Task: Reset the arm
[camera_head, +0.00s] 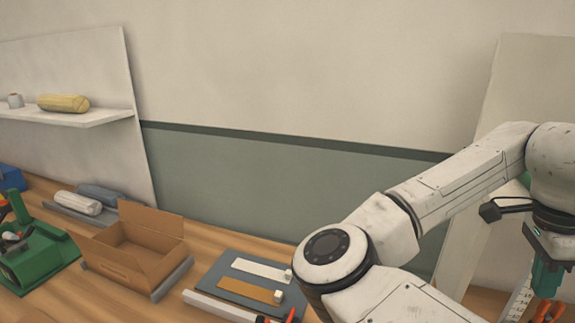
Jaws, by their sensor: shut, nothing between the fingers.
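My white arm (455,190) fills the lower right of the head view, bent at the elbow and reaching to the right edge. My gripper (544,312) hangs from the wrist at the lower right corner, below a teal body, with orange-red fingers. It is shut and empty. The lower ends of the fingers are cut off or hard to make out at the bottom edge.
A wooden bench holds an open cardboard box (140,250), a green machine (35,250) and a dark mat (235,290) with two strips. A shelf (70,117) with a yellow roll (63,103) is at left. A pale panel (510,90) stands behind my arm.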

